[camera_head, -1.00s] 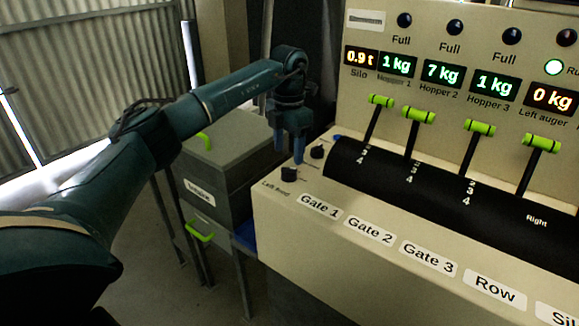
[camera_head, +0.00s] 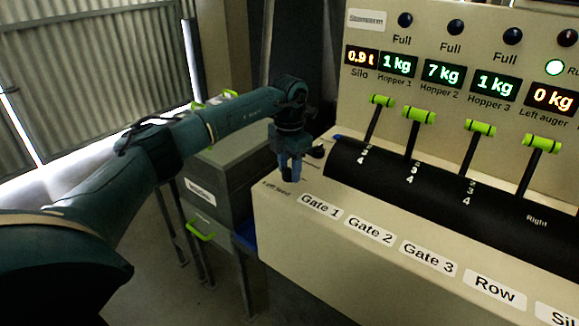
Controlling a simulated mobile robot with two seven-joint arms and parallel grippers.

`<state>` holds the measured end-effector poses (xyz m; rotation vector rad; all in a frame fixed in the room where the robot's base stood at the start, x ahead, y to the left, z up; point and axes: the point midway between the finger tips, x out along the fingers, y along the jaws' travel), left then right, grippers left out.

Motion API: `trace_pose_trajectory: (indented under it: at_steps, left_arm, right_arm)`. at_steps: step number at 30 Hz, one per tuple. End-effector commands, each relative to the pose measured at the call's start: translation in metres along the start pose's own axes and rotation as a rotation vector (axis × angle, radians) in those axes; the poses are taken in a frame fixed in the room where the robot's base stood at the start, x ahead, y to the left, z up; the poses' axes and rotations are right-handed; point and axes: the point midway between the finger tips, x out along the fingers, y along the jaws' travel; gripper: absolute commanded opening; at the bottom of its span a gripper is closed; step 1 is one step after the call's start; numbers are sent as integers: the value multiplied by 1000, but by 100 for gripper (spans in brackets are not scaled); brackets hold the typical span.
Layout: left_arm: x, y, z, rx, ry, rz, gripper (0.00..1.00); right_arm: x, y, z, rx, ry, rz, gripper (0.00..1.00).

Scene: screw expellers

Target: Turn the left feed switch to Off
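The left feed switch is a small black knob on the control panel's (camera_head: 300,238) left end, above the printed "Left feed" label (camera_head: 274,187). It is now hidden by my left gripper (camera_head: 291,172). The gripper's blue fingers point down over the knob's spot, and I cannot tell whether they are closed on it or just around it. The knob's turn position does not show. A second black knob (camera_head: 318,152) shows just right of the gripper. My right gripper is not in view.
Levers with green handles (camera_head: 382,101) rise from a black curved cover (camera_head: 420,185) to the right. Lit displays (camera_head: 443,75) stand on the back panel. A grey box (camera_head: 222,185) with green handles stands left of the panel.

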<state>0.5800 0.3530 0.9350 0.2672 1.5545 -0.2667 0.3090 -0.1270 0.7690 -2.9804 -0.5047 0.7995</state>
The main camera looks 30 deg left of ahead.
Motion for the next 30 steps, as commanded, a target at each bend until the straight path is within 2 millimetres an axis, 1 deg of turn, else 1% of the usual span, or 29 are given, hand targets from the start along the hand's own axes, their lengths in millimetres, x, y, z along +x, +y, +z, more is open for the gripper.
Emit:
trace_pose_trajectory:
  at_steps: [1, 8, 14, 20, 26, 30]
  left_arm:
    - [0, 0, 0, 0, 0, 0, 32]
    - [0, 0, 0, 0, 0, 0, 13]
    - [-1, 0, 0, -11, 0, 0, 13]
    - [-2, 0, 0, -78, 0, -1, 13]
    - [-4, 0, 1, -217, -1, -1, 13]
    - [-4, 0, 0, -346, 0, 0, 13]
  right_arm:
    - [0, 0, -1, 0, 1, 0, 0]
    - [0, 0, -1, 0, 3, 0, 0]
    - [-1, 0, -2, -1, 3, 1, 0]
    - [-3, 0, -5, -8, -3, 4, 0]
    - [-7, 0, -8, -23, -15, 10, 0]
    - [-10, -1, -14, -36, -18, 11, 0]
